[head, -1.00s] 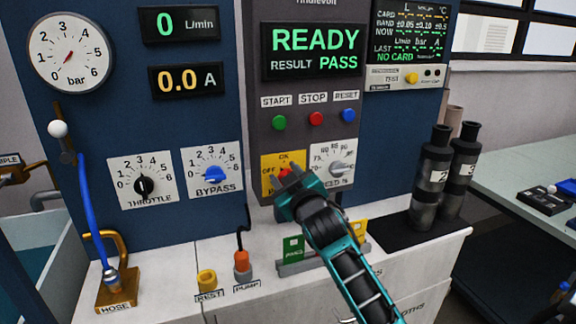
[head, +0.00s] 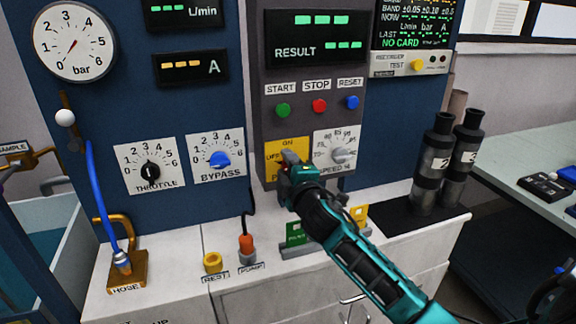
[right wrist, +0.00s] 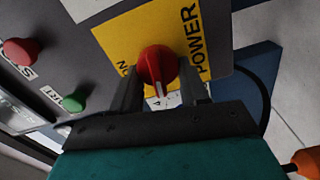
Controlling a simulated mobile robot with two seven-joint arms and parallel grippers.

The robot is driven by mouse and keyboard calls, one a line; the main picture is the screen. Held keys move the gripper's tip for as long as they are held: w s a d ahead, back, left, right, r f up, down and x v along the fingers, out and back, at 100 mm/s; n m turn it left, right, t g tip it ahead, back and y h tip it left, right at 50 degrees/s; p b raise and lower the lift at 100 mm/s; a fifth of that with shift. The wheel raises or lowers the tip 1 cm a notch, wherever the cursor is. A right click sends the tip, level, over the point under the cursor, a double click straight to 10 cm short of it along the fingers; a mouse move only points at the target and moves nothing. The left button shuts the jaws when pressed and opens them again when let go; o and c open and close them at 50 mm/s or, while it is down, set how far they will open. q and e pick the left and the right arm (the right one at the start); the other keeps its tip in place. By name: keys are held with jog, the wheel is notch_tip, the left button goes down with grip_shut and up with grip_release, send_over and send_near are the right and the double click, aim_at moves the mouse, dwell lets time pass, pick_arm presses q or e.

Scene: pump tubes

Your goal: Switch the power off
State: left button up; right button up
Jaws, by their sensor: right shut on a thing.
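The power switch is a red rotary knob (right wrist: 157,66) on a yellow plate (right wrist: 128,38) marked POWER, seen close in the right wrist view. In the head view the yellow plate (head: 273,150) shows under the START button, and the knob is mostly hidden by my gripper. My right gripper (head: 288,163) is at the plate, its two fingers shut on the knob, one on each side. In the wrist view the knob's white mark points toward my gripper. The displays (head: 316,38) show only dashes in place of readings.
The green START (head: 283,110), red STOP (head: 319,105) and blue RESET (head: 352,102) buttons sit just above. The speed dial (head: 341,155) is close right of my gripper. An orange pump plug (head: 246,243) and dark cylinders (head: 436,160) stand on the counter.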

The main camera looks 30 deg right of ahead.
jog(key=shift+n, duration=1)
jog(key=o, duration=1.1)
jog(key=shift+f, duration=0.1)
jog(key=shift+c, duration=0.2)
jog(key=shift+s, duration=0.1)
jog(key=v, duration=1.2)
jog(key=shift+s+a+b, duration=0.15)
jog(key=shift+s+b, duration=0.15)
jog(key=shift+b, duration=0.15)
